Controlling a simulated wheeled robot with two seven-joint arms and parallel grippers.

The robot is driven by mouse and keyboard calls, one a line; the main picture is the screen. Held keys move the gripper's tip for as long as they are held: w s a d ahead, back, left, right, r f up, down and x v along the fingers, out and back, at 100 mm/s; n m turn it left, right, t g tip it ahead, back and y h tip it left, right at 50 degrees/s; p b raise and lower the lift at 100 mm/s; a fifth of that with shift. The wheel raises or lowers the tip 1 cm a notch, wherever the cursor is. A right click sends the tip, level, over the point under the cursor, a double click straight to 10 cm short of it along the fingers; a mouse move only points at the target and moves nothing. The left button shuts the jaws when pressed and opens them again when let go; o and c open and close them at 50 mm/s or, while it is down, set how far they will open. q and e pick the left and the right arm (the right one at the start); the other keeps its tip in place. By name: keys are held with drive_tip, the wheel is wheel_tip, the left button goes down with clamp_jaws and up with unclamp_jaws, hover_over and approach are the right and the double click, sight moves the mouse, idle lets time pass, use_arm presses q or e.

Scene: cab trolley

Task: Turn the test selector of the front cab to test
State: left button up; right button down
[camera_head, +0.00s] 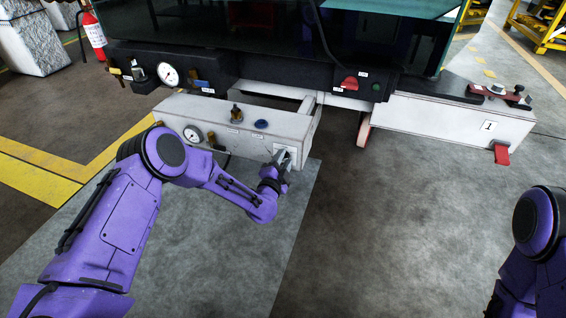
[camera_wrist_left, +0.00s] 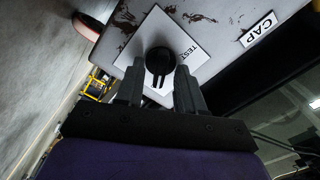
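In the left wrist view the test selector (camera_wrist_left: 160,60) is a round black knob with a ridged grip on a white plate (camera_wrist_left: 187,40) that reads TEST. The ridge points toward the bottom of that view, and the word TEST lies to the knob's right. My left gripper (camera_wrist_left: 159,78) is open, with one finger on each side of the knob. I cannot tell whether the fingers touch it. In the head view the left gripper (camera_head: 279,165) is at the right end of the grey box, and it hides the knob there. My right gripper is out of view; only its arm shows.
A CAP label (camera_wrist_left: 258,28) sits near the selector. The dark cab front (camera_head: 300,60) overhangs behind. The floor right of the box is clear.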

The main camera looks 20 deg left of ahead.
use_arm(q)
clamp_jaws()
drive_tip(key=shift+r+n+p, duration=0.25)
drive_tip(key=shift+n+p, duration=0.75)
drive_tip(key=shift+p, duration=0.15)
drive_tip(key=n, duration=0.7)
drive_tip(key=n+p, duration=0.1)
drive_tip(key=n, duration=0.6)
drive_tip(key=a+n+p, duration=0.1)
drive_tip(key=n, duration=0.6)
drive_tip(key=shift+f+n, duration=0.35)
drive_tip(key=shift+n, duration=0.05)
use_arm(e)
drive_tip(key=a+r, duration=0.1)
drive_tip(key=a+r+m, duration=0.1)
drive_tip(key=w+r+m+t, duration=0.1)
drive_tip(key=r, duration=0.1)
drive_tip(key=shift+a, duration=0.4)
use_arm(q)
drive_tip(key=shift+o, duration=0.6)
unclamp_jaws()
drive_tip(key=shift+a, duration=0.1)
